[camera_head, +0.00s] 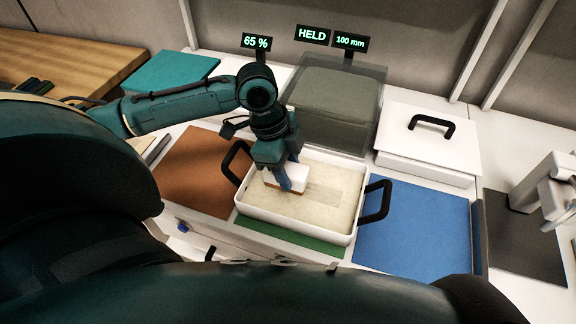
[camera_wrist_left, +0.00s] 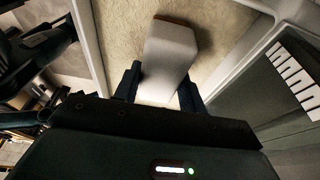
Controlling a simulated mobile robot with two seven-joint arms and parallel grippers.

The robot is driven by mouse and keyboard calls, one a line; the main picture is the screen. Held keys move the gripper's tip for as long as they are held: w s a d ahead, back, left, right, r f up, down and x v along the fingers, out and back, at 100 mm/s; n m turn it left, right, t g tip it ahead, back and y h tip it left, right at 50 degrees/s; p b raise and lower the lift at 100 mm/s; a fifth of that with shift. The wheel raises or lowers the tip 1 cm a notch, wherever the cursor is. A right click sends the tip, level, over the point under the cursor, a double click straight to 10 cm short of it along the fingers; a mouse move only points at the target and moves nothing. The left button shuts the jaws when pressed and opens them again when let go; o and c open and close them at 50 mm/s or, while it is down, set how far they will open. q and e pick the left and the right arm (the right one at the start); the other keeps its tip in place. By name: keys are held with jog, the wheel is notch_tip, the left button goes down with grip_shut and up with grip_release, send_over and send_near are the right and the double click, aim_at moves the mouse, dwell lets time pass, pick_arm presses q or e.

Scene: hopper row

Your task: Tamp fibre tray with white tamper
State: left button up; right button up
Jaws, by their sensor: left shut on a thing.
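The white tamper (camera_head: 270,181) is a small white block with a brown lower edge. My left gripper (camera_head: 288,180) is shut on it, over the left part of the fibre tray. The fibre tray (camera_head: 295,228) is white with black side handles and holds pale, fluffy fibre (camera_head: 330,178). A smoother, flatter strip shows in the fibre right of the tamper. In the left wrist view the tamper (camera_wrist_left: 170,55) sits between the fingers over the fibre (camera_wrist_left: 125,25); whether it touches the fibre I cannot tell. My right gripper is not in view.
Behind the tray stands a clear hopper (camera_head: 340,105) with grey-green contents; signs above read 65 %, HELD and 100 mm. A white lidded box (camera_head: 430,150) stands at right. A brown mat (camera_head: 195,170) lies left of the tray, a blue mat (camera_head: 415,225) right.

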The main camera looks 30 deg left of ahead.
pick_arm(q)
notch_tip(320, 180, up, 2)
jog(key=shift+r, duration=2.5)
